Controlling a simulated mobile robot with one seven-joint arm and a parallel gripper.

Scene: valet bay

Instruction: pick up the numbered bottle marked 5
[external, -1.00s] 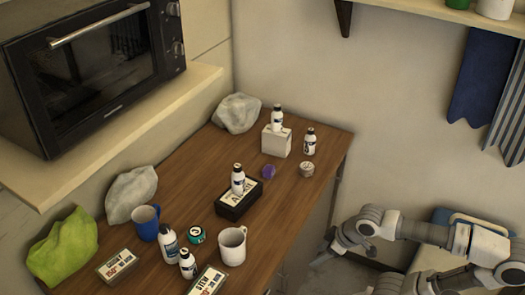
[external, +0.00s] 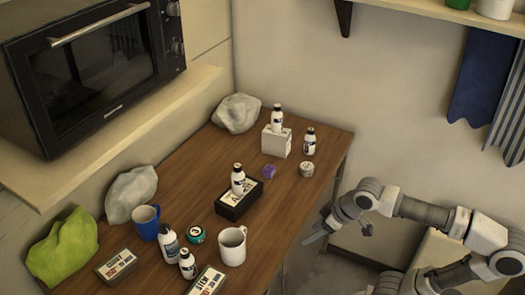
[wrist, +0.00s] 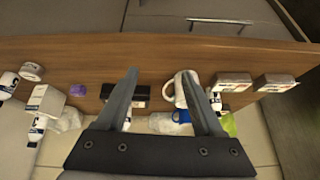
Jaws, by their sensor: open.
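A third bottle (external: 238,180) is on a black block with a label. Two more bottles, a taller one (external: 168,243) and a shorter one (external: 187,264), stand near the front. My gripper (external: 312,236) is beside the table's right edge. In the wrist view my gripper (wrist: 159,72) is open and empty, its fingers pointing toward the table.
The white box (external: 276,143), purple item (external: 269,171), round tin (external: 306,169) and black block (external: 239,208) stand along the table (external: 205,160). A white mug (external: 232,246), blue mug (external: 146,223), teal tin (external: 195,235) and sign blocks (external: 116,267) crowd the front.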

